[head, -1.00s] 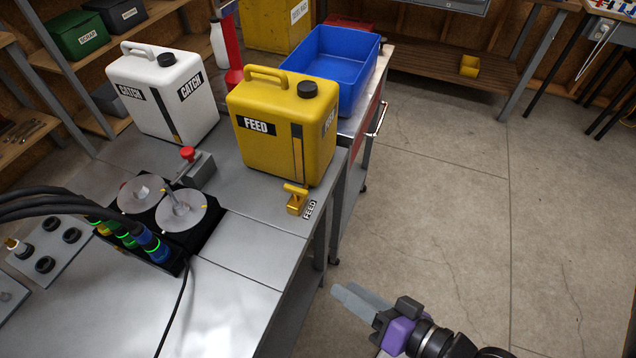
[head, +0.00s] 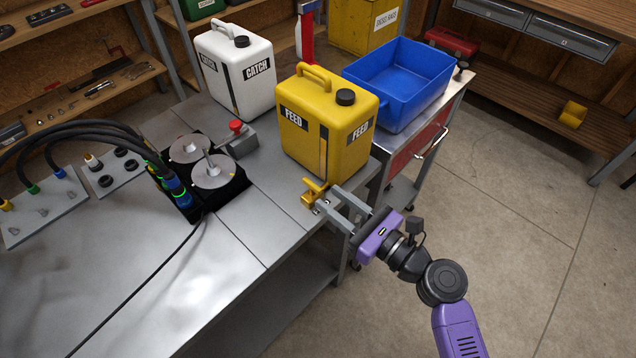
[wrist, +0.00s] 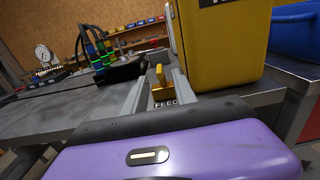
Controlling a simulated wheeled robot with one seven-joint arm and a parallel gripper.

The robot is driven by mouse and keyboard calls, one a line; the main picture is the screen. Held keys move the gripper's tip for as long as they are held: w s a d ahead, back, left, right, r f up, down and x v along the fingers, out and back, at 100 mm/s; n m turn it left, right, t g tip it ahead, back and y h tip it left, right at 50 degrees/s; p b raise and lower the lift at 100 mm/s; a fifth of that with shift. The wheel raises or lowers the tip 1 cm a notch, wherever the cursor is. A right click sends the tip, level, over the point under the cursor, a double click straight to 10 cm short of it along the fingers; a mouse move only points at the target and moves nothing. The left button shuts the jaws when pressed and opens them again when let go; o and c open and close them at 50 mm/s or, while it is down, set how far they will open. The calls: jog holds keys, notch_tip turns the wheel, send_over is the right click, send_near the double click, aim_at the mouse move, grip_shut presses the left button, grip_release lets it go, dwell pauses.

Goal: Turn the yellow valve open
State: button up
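The yellow valve (head: 314,192) sits at the bench's front edge, just in front of the yellow FEED can (head: 326,125). My gripper (head: 325,206) reaches in from the front right at the valve. In the wrist view the valve's upright yellow handle (wrist: 160,74) shows between my two grey fingers (wrist: 158,90), which are spread apart. I cannot tell if either finger touches it. The fingers hide part of the valve in the head view.
The white CATCH can (head: 235,75) stands behind left of the FEED can. A blue bin (head: 400,85) sits on a cart at right. A black unit with two round discs (head: 219,170) and cables is left on the bench. The front bench top is mostly clear.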

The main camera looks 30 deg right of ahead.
aim_at(321, 192)
jog(key=p+x, duration=0.1)
jog(key=x, duration=0.5)
jog(key=shift+w+a, duration=0.1)
jog(key=shift+w, duration=0.15)
grip_shut()
